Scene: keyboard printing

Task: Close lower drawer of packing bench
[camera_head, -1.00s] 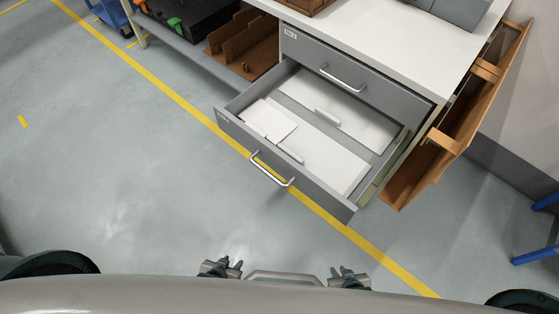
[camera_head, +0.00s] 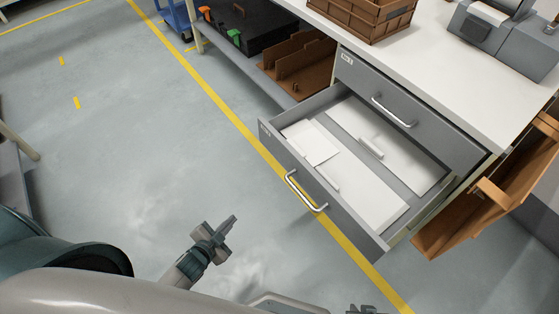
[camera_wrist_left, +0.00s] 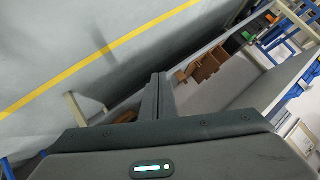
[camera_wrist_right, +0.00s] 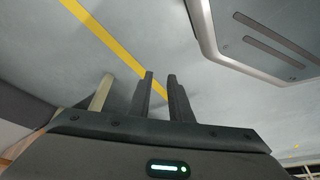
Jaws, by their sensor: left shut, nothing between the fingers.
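The lower drawer (camera_head: 346,217) of the grey packing bench is pulled out, and white flat items lie inside it. Its silver bar handle (camera_head: 303,193) faces me. The upper drawer (camera_head: 408,100) above it is shut. My left gripper (camera_head: 231,222) is shut and empty, over the floor to the left of and nearer than the drawer front, apart from it. Its fingers also show together in the left wrist view (camera_wrist_left: 159,78). My right gripper (camera_head: 362,308) is low at the bottom edge. In the right wrist view its fingers (camera_wrist_right: 161,78) stand a little apart with nothing between them.
A brown crate (camera_head: 362,22) and a grey device (camera_head: 500,35) stand on the white bench top. A brown rack (camera_head: 490,195) hangs at the bench's right side. Brown dividers (camera_head: 298,65) sit on the shelf at left. The floor before the drawer is clear.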

